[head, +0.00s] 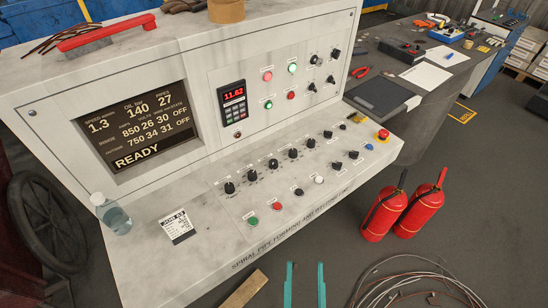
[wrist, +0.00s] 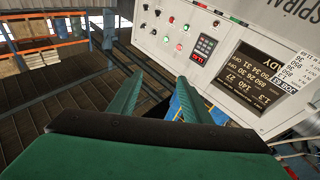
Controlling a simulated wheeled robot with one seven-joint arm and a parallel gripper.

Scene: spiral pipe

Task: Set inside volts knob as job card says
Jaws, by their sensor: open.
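The sloping control desk (head: 150,268) carries a row of several black knobs (head: 273,163). Their labels are too small to read, so I cannot tell which is inside volts. The dark display (head: 135,125) reads READY; its upper row looks like 850 26 30 OFF and its lower row 750 34 31 OFF. The white job card (head: 175,227) lies on the desk's left part; its figures are not clearly legible. It also shows in the wrist view (wrist: 292,75). My gripper (head: 305,264) is open and empty, in front of the desk's front edge, apart from the knobs. Its teal fingers show in the wrist view (wrist: 158,76).
A clear bottle (head: 112,214) stands left of the card. Green, red, black and white buttons line the desk's front, with a red emergency stop (head: 382,135) at right. Red extinguishers (head: 385,212) and coiled wire (head: 415,285) are on the floor. A dark side table (head: 430,95) stands behind right.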

